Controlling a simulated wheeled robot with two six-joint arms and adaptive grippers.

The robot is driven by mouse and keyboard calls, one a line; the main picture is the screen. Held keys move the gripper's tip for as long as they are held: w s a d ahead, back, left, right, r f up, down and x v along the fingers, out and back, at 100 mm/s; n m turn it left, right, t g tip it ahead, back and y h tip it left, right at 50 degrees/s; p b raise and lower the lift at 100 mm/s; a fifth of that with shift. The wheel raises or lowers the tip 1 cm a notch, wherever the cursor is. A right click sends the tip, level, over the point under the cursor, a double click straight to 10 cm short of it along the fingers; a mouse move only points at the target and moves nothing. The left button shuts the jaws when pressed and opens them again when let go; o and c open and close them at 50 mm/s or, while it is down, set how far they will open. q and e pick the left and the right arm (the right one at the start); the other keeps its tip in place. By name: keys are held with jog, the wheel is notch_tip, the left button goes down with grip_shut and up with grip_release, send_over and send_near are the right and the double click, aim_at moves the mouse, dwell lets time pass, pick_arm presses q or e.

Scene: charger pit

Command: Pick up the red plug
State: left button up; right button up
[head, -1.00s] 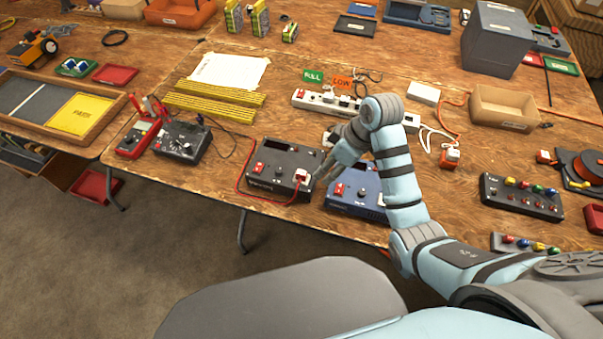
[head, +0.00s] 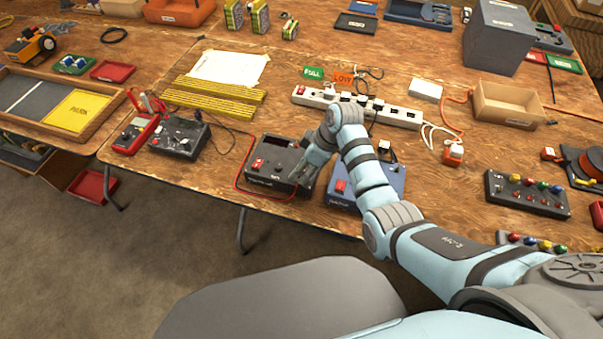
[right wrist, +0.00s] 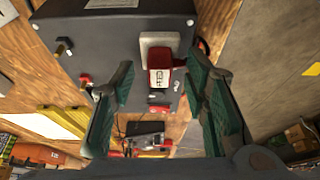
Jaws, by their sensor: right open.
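The red plug (right wrist: 165,68) shows in the right wrist view, seated against a pale socket plate (right wrist: 158,42) on a dark charger box (right wrist: 108,48). My right gripper (right wrist: 160,88) is open, with one finger on each side of the plug. A gap shows between plug and fingers; I cannot tell how deep they reach around it. In the head view my right gripper (head: 300,173) is over the right side of the black charger (head: 275,155) and hides the plug. A red cable (head: 238,172) loops around that charger. My left gripper is not in view.
A blue charger (head: 370,190) stands close on the right, partly under my right arm. A white power strip (head: 315,97) lies behind. A red multimeter (head: 136,133) and a black device (head: 180,138) stand to the left. The table's front edge is near.

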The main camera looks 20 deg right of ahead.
jog(key=shift+r, duration=0.1)
grip_shut()
